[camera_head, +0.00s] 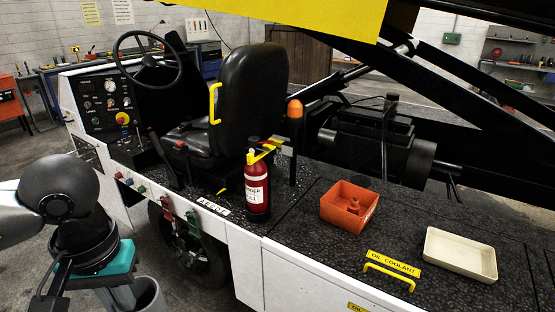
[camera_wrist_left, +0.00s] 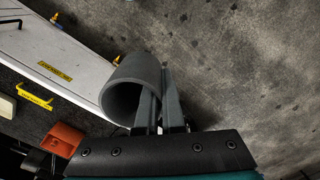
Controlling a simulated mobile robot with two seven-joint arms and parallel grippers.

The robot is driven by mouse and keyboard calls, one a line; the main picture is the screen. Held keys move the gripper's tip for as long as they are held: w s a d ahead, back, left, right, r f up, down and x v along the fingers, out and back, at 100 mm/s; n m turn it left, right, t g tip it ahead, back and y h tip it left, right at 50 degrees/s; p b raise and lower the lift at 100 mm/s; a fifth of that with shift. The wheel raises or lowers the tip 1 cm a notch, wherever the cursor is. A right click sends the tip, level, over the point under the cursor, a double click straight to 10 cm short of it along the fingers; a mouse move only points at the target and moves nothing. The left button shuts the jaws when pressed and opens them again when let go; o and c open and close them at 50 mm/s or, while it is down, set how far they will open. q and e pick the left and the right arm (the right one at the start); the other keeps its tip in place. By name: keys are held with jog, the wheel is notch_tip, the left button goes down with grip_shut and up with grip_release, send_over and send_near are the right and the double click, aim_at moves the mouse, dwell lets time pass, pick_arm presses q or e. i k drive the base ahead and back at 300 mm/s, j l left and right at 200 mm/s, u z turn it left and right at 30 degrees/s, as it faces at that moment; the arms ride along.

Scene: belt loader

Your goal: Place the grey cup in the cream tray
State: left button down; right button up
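The grey cup (camera_wrist_left: 132,82) is in the left wrist view, with its open mouth facing the camera. My left gripper (camera_wrist_left: 160,95) has its fingers at the cup's wall, one on each side of it, and looks shut on it. In the head view the cup (camera_head: 150,296) shows partly at the bottom left, beside my left gripper (camera_head: 122,297), over the floor and away from the loader deck. The cream tray (camera_head: 460,254) lies on the black deck at the right and looks empty. My right gripper is not in view.
An orange bin (camera_head: 349,205) with something inside stands left of the tray. A yellow handle (camera_head: 389,277) and a yellow label (camera_head: 394,263) are at the deck's near edge. A red extinguisher (camera_head: 257,186), the seat (camera_head: 246,95) and a steering wheel (camera_head: 147,58) stand further left.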

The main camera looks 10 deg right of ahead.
aim_at(442, 251)
jog(key=i+l+z, duration=0.1)
jog(key=l+z, duration=0.15)
jog(key=z, duration=0.15)
jog(key=i+l+z, duration=0.15)
jog(key=z, duration=0.3)
jog(key=i+l+z, duration=0.2)
jog(key=z, duration=0.2)
jog(key=i+l+z, duration=0.15)
jog(key=z, duration=0.3)
jog(key=i+z, duration=0.2)
jog(key=z, duration=0.2)
jog(key=i+z, duration=0.2)
jog(key=z, duration=0.2)
